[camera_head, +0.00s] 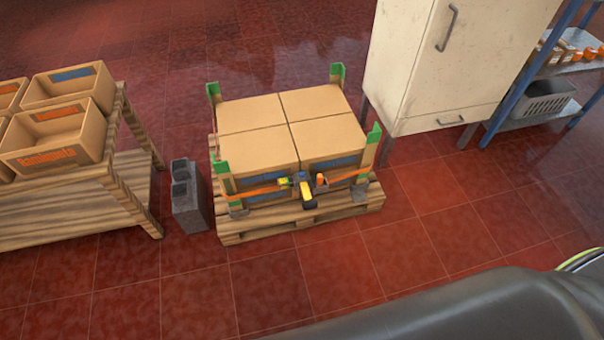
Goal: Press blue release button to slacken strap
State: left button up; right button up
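An orange strap (258,192) runs across the front of a stack of cardboard boxes (290,122) on a wooden pallet (290,224). A small black and yellow buckle (307,195) sits on the strap at the middle of the front side, with a short orange part (321,180) at its right. The strap goes on to the right of the buckle, up to the front right corner post. A blue button is too small to make out for certain on the buckle. Neither of my grippers is in view, and nothing touches the buckle.
Green-capped corner posts (369,148) stand around the stack. A grey cinder block (187,197) and a wooden rack with open boxes (62,140) are at left. A white cabinet (420,60) and a blue-framed shelf (515,93) are behind right.

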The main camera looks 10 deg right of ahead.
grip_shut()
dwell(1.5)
